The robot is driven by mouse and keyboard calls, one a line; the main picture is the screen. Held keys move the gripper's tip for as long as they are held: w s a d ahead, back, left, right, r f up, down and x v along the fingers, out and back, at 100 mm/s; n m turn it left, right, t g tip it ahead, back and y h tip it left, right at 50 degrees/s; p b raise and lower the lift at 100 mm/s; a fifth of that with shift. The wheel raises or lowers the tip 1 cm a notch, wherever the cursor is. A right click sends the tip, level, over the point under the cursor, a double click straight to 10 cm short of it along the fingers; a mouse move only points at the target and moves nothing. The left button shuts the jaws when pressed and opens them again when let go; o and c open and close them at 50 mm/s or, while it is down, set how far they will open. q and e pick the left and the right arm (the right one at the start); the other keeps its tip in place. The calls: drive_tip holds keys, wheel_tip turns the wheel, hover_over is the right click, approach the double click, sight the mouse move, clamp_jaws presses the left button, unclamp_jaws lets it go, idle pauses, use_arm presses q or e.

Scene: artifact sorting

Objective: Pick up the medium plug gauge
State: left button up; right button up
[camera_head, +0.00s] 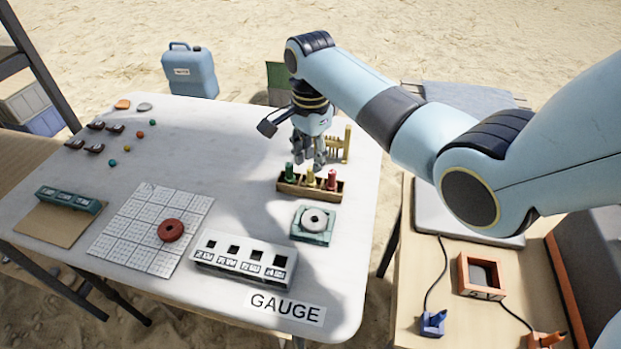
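A wooden rack (312,190) on the white table holds three upright plug gauges: green (289,172), yellow (311,178) and red (332,179). The yellow one stands in the middle; I cannot tell their sizes for certain. My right gripper (310,162) points down just above and behind the rack, near the green and yellow gauges. Its fingers look apart with nothing between them. Whether it touches a gauge is hard to tell. My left gripper is not in view.
A brass comb-like stand (340,146) is close behind the gripper. A marked grid (140,225) bears a red ring (171,230). The table's middle is clear.

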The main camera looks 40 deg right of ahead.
sight(311, 181)
wheel_tip(311, 181, down, 4)
drive_tip(key=shift+s+a+f, duration=0.1)
drive_tip(key=shift+s, duration=0.05)
drive_tip(key=shift+f, duration=0.15)
drive_tip(key=shift+c, duration=0.4)
clamp_jaws()
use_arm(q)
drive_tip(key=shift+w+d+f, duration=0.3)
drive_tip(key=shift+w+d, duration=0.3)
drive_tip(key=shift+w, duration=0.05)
